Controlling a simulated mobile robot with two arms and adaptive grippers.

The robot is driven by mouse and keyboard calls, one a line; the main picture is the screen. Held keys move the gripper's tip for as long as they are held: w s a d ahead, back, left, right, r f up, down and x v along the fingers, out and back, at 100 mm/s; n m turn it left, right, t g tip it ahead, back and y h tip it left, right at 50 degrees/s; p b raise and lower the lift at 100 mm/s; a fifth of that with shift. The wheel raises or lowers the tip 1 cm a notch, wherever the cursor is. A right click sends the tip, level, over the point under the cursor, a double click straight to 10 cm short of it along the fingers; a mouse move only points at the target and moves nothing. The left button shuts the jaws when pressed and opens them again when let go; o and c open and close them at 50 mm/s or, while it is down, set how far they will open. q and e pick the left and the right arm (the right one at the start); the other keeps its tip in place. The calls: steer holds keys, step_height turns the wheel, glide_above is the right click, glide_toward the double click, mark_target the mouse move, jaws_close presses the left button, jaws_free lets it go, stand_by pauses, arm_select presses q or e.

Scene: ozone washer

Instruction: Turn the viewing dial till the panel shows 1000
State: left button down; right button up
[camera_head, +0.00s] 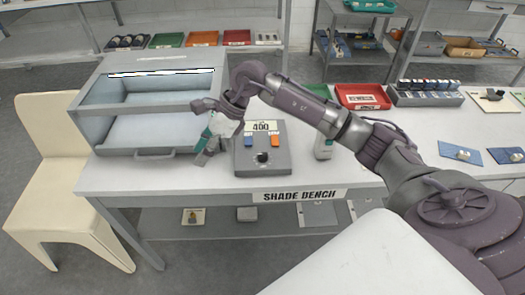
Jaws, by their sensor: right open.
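The grey control panel (279,159) stands on the bench with a display (261,127) that reads 400. Below the display are a blue block (248,141) and an orange block (275,141). The black round dial (262,158) sits low on the panel's sloping face and is unobstructed. My right gripper (203,157) is open, pointing down just left of the panel, apart from the dial. Nothing shows between its fingers, though they are small in this view. My left gripper is not in view.
A grey open-fronted cabinet (90,100) stands left of the gripper. A red bin (362,97) is behind. A cream chair (50,180) stands at left.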

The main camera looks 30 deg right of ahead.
mark_target(263, 154)
steer(key=d+r+g+h, duration=0.15)
steer(key=d+h, duration=0.55)
steer(key=d, duration=1)
step_height(263, 154, down, 13)
steer(key=shift+w+d+f+p, duration=0.1)
steer(key=shift+w+d+p, duration=0.05)
steer(key=shift+p, duration=1)
steer(key=shift+c, duration=0.2)
steer(key=shift+m, duration=0.3)
jaws_close()
